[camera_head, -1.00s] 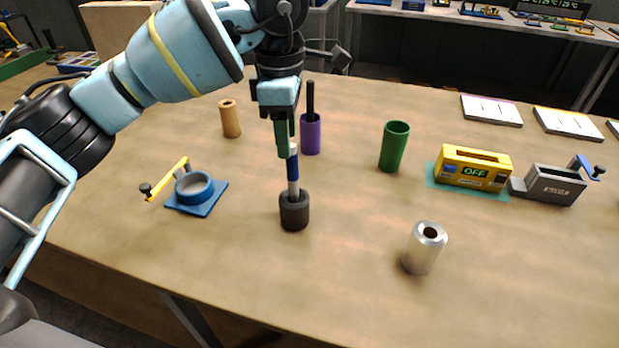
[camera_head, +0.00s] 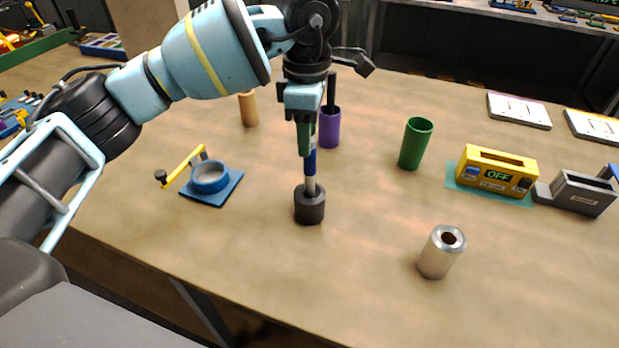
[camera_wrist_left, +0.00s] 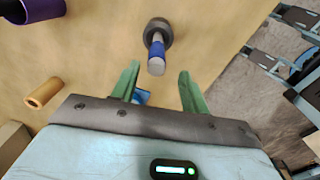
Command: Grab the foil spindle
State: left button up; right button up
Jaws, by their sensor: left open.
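What looks like the foil spindle is a thin rod with a blue upper part and a pale lower part (camera_head: 310,183). It stands upright in a dark round base (camera_head: 309,207) on the table. My left gripper (camera_head: 306,150) is open above it, its fingers pointing down at the blue top, which they partly hide. In the left wrist view the spindle's pale end and blue band (camera_wrist_left: 157,52) lie just beyond the open fingertips (camera_wrist_left: 159,70), roughly centred between them, with no visible contact. My right gripper is out of view.
A purple cup (camera_head: 329,130) with a black rod stands close behind, and a tan tube (camera_head: 248,110) behind left. A metal cylinder (camera_head: 441,253), green cup (camera_head: 415,145) and yellow box (camera_head: 497,172) are right. The table's front is clear.

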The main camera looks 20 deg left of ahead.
pick_arm(q)
send_over(310, 180)
jog(key=w, duration=0.1)
jog(key=f, duration=0.4)
jog(key=shift+a+f, duration=0.1)
jog(key=shift+a, duration=0.1)
grip_shut()
